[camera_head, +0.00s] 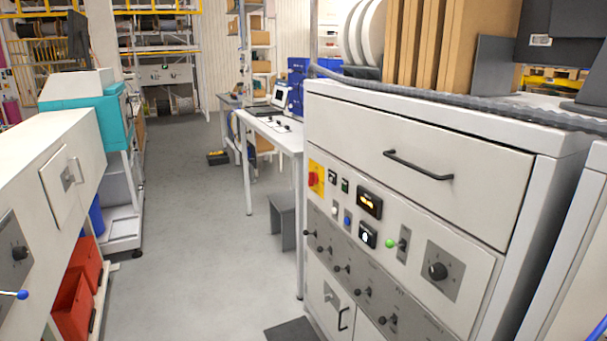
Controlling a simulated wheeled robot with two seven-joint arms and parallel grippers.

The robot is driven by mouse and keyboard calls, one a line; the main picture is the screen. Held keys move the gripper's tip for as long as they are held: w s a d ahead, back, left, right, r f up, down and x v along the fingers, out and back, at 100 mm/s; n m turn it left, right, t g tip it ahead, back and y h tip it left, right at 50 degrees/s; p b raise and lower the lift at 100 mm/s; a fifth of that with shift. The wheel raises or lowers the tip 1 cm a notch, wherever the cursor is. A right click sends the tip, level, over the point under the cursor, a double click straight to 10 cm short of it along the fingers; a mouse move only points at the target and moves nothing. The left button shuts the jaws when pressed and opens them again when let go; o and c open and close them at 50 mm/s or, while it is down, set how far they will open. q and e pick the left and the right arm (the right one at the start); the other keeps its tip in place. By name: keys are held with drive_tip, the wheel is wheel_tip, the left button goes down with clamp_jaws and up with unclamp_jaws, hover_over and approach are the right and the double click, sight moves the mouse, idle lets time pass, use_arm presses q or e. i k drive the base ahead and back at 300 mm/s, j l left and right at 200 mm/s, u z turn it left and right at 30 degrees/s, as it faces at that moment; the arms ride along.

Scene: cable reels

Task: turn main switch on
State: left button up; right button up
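A red rotary switch on a yellow plate (315,178), which looks like the main switch, sits at the upper left of the control panel on the white cabinet (350,210) at right. Its exact turn position is too small to tell. Beside it are small buttons, a lit display with orange digits (370,203) and a second dark display with a white round mark (367,236). A green-tipped lever (391,243) and a black knob (438,271) are further right on the same panel. Neither of my grippers is in view.
A grey floor aisle (190,220) runs free between the cabinet and a white machine (40,180) at left. Red bins (76,300) stand low at left. A white table (268,130), a grey stool (283,218) and a floor box (218,158) stand further back.

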sight(313, 178)
drive_tip(key=i+j+z, duration=0.3)
drive_tip(key=i+j, duration=0.3)
drive_tip(key=i+j+z, duration=0.3)
drive_tip(key=i+j, duration=0.45)
